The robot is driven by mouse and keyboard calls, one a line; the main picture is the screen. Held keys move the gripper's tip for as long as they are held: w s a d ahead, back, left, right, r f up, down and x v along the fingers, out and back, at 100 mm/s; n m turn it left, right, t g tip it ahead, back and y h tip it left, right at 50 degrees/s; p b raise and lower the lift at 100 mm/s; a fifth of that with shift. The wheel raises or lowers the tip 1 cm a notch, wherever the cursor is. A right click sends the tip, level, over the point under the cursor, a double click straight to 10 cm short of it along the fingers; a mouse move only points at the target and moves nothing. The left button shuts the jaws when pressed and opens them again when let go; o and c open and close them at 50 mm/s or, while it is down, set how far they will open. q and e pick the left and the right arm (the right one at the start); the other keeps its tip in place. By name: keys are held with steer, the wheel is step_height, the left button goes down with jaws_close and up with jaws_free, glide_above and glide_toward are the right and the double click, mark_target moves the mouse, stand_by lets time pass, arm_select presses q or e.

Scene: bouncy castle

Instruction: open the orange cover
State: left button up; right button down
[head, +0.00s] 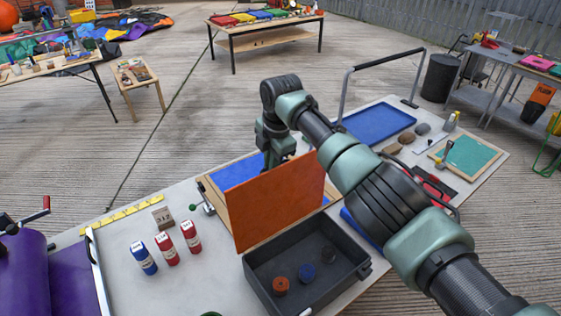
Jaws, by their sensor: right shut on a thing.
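The orange cover (276,203) is a flat panel standing almost upright on the table. It rises along the near side of a wooden-framed board with a blue surface (237,173). My right gripper (276,158) points down behind the cover's upper edge and is shut on the cover. Its fingertips are mostly hidden by the panel. My left gripper is not in view.
A black tray (345,245) with small round pieces stands close in front of the cover. Red and blue bottles (167,248) and a block marked 312 (162,217) stand to its left. A blue tray (378,123) and metal handle frame (345,92) lie beyond.

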steer(key=shift+d+f, duration=0.1)
steer(key=shift+f, duration=0.35)
steer(key=c, duration=1.5)
jaws_free()
steer(key=shift+w, duration=0.25)
steer(key=shift+r, duration=0.1)
steer(key=shift+r, duration=0.1)
